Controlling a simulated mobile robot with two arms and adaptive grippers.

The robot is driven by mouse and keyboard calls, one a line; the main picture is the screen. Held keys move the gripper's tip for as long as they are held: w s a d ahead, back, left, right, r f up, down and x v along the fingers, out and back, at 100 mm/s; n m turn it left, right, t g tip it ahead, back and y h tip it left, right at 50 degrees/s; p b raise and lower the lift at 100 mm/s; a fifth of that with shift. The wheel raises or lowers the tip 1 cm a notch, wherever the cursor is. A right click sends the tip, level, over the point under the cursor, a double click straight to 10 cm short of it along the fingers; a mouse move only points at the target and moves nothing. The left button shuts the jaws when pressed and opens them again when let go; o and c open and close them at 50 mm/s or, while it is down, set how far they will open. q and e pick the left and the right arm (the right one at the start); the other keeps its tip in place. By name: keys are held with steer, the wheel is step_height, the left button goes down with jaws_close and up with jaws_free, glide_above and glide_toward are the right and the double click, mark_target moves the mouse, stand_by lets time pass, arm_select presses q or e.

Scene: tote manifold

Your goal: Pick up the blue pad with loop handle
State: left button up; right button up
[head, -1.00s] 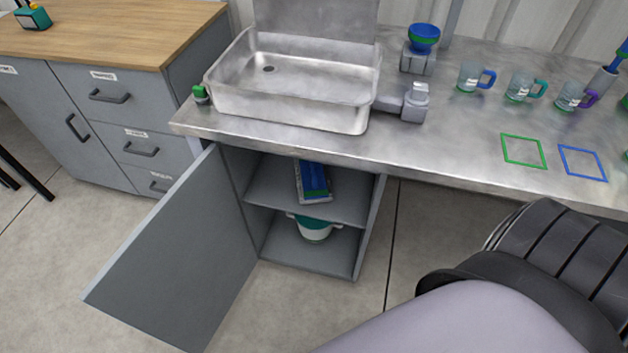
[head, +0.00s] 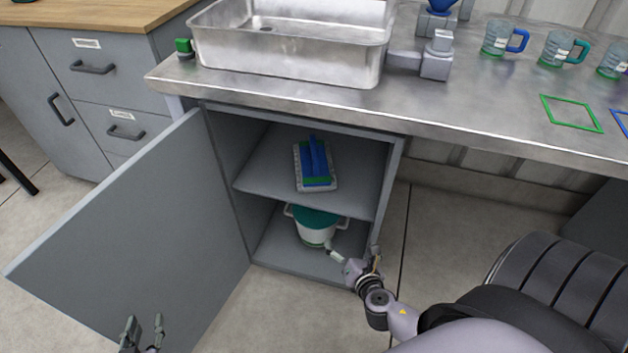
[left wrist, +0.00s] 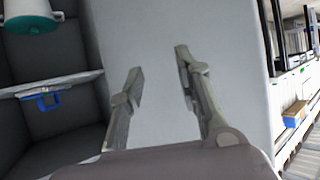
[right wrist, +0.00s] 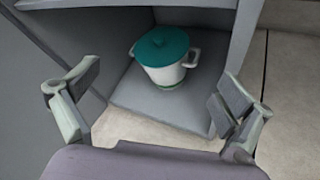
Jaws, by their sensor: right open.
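The blue pad with loop handle (head: 316,166) lies on the upper shelf (head: 262,178) of the open cabinet, on a pale speckled base with green parts. In the left wrist view, a blue loop handle (left wrist: 42,102) shows at the shelf edge. My left gripper (head: 145,320) is open and empty in front of the open door, low and left of the pad; its fingers (left wrist: 158,62) stand apart. My right gripper (head: 354,254) is open and empty by the cabinet's lower right front, below the pad. Its spread fingers (right wrist: 155,85) frame the lower compartment.
A white pot with teal lid (head: 316,226) stands on the cabinet floor, also in the right wrist view (right wrist: 162,62). The cabinet door (head: 135,215) is swung open to the left. The metal countertop (head: 440,112) with a sink (head: 300,55) overhangs the cabinet. Open floor lies in front.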

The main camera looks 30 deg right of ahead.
steer(key=w+a+r+n+t+b, duration=0.1)
steer(key=w+r+n+t+b, duration=0.15)
steer(key=r, duration=0.25)
steer(key=w+a+r+n+t+b, duration=0.1)
steer(key=r+n+t+b, duration=0.1)
steer(key=r+n, duration=0.25)
glide_toward(317, 171)
steer(key=w, duration=0.3)
steer(key=shift+w+d+r+m, duration=0.15)
steer(key=shift+d+r+m, duration=0.05)
steer(key=shift+d+m, duration=0.2)
steer(key=shift+w+d+f+b, duration=0.1)
steer(key=shift+w+b, duration=0.2)
steer(key=shift+w, duration=0.35)
steer(key=x, duration=0.2)
steer(key=b+x, duration=0.1)
steer(key=x, duration=0.1)
steer(key=shift+d+f, duration=0.1)
steer(key=shift+f, duration=0.3)
arm_select(q)
step_height(317, 171, up, 23)
steer(key=s+d+t+h, duration=0.1)
steer(key=t+h, duration=0.2)
steer(key=t, duration=0.7)
steer(key=shift+s+d+f, duration=0.15)
steer(key=shift+s+d, duration=0.1)
steer(key=shift+d, duration=0.05)
arm_select(e)
steer(key=shift+w+d, duration=0.1)
steer(key=shift+w, duration=0.25)
